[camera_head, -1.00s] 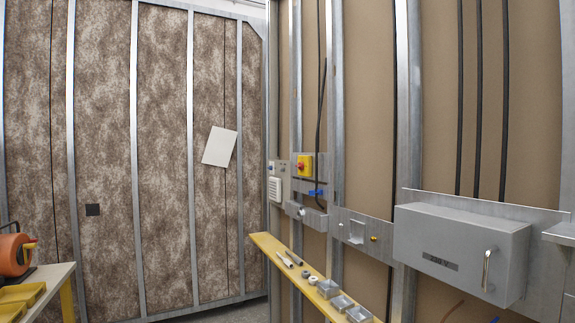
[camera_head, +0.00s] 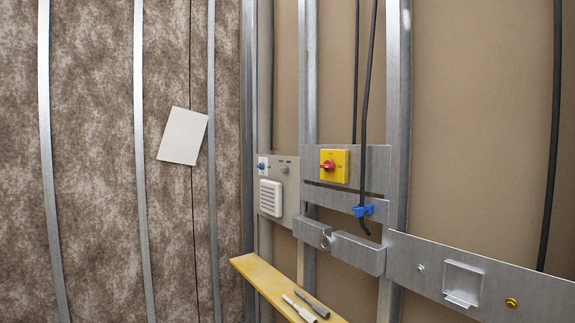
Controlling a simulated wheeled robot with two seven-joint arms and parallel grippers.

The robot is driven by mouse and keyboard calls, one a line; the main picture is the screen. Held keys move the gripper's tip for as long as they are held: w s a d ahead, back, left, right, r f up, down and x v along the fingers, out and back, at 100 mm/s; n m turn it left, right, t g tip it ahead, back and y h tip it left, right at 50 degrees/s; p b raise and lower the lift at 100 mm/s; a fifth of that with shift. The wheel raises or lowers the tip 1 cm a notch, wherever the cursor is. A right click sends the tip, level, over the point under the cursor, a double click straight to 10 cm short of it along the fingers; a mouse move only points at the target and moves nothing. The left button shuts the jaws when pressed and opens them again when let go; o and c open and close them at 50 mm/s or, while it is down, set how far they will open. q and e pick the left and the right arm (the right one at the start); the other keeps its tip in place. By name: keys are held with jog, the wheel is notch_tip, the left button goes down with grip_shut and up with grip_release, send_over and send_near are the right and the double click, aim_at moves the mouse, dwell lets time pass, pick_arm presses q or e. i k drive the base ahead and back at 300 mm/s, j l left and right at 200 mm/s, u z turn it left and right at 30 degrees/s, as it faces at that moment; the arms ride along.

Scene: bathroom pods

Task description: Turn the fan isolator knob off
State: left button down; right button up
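A red rotary knob (camera_head: 327,167) sits on a yellow square plate (camera_head: 341,161), fixed to a grey metal panel (camera_head: 376,165) on the right wall. A small grey round part (camera_head: 284,170) sits beside that. No label is readable, so I cannot tell from lettering which knob is the fan isolator. Neither of my grippers is in view.
A yellow shelf (camera_head: 262,282) with small cylindrical parts juts out below the panels. A black cable (camera_head: 366,100) hangs past the yellow plate through a blue clip (camera_head: 362,211). A metal rail (camera_head: 520,292) runs along the lower right. A tilted white sheet (camera_head: 183,136) is on the left wall.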

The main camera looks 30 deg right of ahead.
aim_at(329, 167)
jog(key=i+z, duration=0.3)
jog(key=i, duration=0.15)
jog(key=i+j+z, duration=0.55)
jog(key=i, duration=0.25)
